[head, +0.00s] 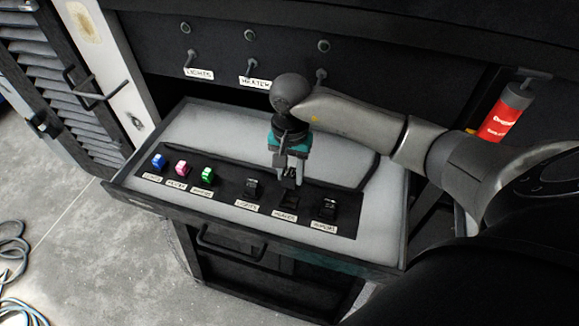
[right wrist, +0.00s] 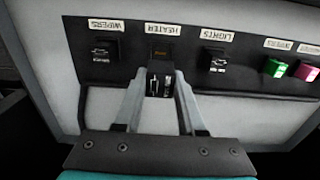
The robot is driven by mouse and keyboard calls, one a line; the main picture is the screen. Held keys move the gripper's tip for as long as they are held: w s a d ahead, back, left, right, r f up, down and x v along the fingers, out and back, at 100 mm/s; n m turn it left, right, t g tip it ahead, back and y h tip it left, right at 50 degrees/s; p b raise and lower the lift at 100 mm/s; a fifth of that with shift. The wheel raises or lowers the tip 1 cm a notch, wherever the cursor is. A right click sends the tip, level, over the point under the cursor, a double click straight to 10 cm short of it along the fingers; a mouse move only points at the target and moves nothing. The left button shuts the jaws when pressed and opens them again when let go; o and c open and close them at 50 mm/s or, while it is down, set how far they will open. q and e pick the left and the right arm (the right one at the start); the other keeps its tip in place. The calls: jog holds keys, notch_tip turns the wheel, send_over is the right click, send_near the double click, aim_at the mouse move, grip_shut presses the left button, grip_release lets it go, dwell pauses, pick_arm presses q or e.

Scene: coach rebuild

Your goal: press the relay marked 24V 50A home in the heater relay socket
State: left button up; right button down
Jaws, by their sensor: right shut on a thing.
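My right gripper (head: 291,172) points down over the drawer panel, shut on a small black relay (head: 290,182). In the right wrist view the relay (right wrist: 158,87) sits between the fingertips (right wrist: 162,80), with pale markings too small to read. The heater relay socket (head: 286,201), above the HEATER label, is just below and in front of the relay. In the right wrist view this socket (right wrist: 160,50) shows an open, brownish inside beyond the relay. The relay appears apart from the socket, though the exact gap is hard to tell. My left gripper is not in view.
Black relays stand at LIGHTS (head: 253,187) and WIPERS (head: 326,208), either side of the heater socket. Blue (head: 159,161), pink (head: 181,168) and green (head: 207,174) blocks stand at the left. The open drawer (head: 215,127) has bare grey room behind the panel.

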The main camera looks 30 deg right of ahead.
jog(key=shift+a+f+b, duration=0.1)
jog(key=shift+f+b, duration=1.2)
jog(key=shift+f, duration=0.75)
jog(key=shift+f+b, duration=1.05)
jog(key=shift+f, duration=0.05)
jog(key=shift+b, duration=0.55)
jog(key=shift+f+b, duration=0.85)
jog(key=shift+f, duration=0.05)
dwell(0.7)
grip_release()
dwell(0.7)
jog(key=shift+r, duration=0.15)
jog(key=shift+r+p, duration=2.2)
jog(key=shift+r, duration=1.2)
